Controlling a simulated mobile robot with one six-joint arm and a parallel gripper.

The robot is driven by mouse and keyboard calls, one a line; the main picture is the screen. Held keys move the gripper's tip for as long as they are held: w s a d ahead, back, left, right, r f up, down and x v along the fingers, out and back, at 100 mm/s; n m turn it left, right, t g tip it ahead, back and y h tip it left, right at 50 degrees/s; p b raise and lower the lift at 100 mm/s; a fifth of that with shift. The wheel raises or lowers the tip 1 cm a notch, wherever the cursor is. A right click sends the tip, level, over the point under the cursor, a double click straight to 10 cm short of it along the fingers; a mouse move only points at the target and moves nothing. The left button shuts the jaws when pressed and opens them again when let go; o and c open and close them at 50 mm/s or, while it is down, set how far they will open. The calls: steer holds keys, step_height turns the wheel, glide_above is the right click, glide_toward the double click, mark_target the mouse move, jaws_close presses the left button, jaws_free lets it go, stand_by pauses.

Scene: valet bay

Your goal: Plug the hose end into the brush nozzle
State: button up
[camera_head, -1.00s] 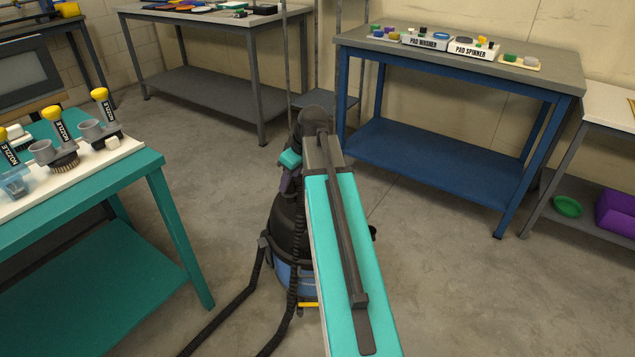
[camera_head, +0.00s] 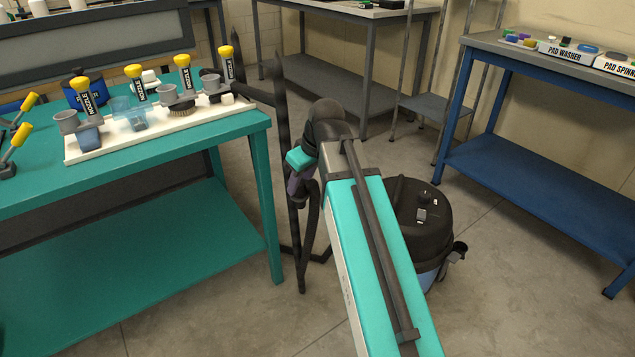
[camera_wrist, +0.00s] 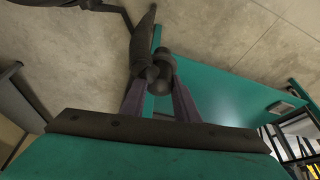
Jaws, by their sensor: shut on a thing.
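The brush nozzle (camera_head: 181,109), with brown bristles and a grey socket, stands on a white rack (camera_head: 105,146) on the teal table at left. My gripper (camera_head: 296,188) is right of that table, apart from the rack and partly hidden by my arm. In the wrist view, my gripper (camera_wrist: 157,92) is shut on the black hose end (camera_wrist: 161,74), whose rounded tip shows between the purple fingers. The ribbed black hose (camera_wrist: 144,42) runs up from there. In the head view, the hose (camera_head: 283,130) stands beside the table's right edge.
Other nozzles, including a clear blue one (camera_head: 131,117), flank the brush nozzle. Yellow-topped label posts rise behind them. A black vacuum (camera_head: 420,210) stands on the floor right of my arm. A blue bench (camera_head: 535,190) is at right. Floor between is clear.

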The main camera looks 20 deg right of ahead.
steer(key=shift+s+a+f+b, duration=0.1)
steer(key=shift+a+f+b, duration=0.8)
steer(key=shift+f, duration=0.25)
steer(key=shift+a, duration=0.15)
steer(key=shift+s, duration=0.1)
